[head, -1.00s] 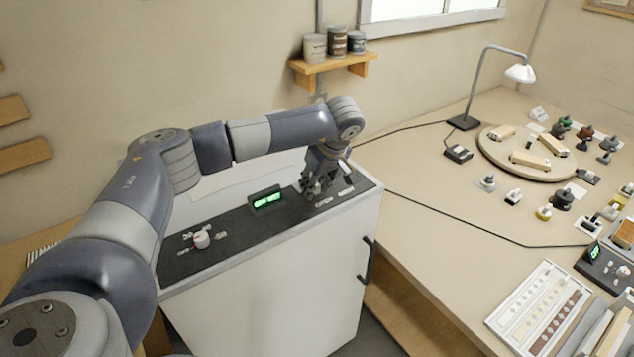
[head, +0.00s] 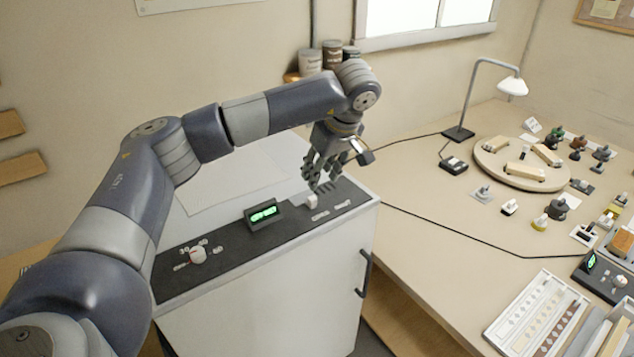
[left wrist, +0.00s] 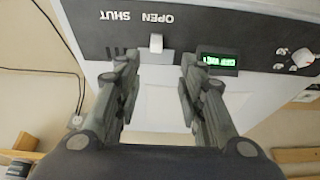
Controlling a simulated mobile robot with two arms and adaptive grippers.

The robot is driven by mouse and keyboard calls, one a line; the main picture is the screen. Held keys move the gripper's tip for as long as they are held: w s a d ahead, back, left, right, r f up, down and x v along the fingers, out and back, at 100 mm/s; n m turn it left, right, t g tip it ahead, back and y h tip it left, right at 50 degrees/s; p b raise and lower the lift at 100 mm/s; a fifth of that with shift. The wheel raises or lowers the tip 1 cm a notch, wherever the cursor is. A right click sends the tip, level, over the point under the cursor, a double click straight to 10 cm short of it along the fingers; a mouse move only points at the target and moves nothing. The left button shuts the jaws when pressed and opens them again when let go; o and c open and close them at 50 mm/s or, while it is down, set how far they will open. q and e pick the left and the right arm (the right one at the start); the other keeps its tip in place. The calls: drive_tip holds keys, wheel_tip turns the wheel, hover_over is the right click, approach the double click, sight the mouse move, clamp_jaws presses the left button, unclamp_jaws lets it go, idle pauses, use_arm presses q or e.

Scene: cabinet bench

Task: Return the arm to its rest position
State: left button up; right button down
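My left arm (head: 150,190) reaches in from the left over a white cabinet (head: 270,295) with a dark control panel (head: 225,242). My left gripper (head: 322,180) points down above the right part of the panel. In the left wrist view its two fingers (left wrist: 156,70) are spread, with nothing between them. A small white switch (head: 311,202) sits on the panel just below the fingertips, apart from them; in the left wrist view it (left wrist: 156,43) lies beside the words "OPEN SHUT". My right gripper is in neither view.
The panel also carries a green-lit display (head: 263,213) and a white round knob (head: 198,255). The cabinet has a dark door handle (head: 364,273). A long bench (head: 435,215) to the right holds a lamp (head: 478,95), a round board (head: 492,172) and several small parts. Cans stand on a wall shelf behind.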

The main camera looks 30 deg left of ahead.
use_arm(q)
drive_tip(key=shift+s+d+r, duration=0.1)
drive_tip(key=shift+d+r, duration=0.05)
drive_tip(key=shift+r, duration=0.35)
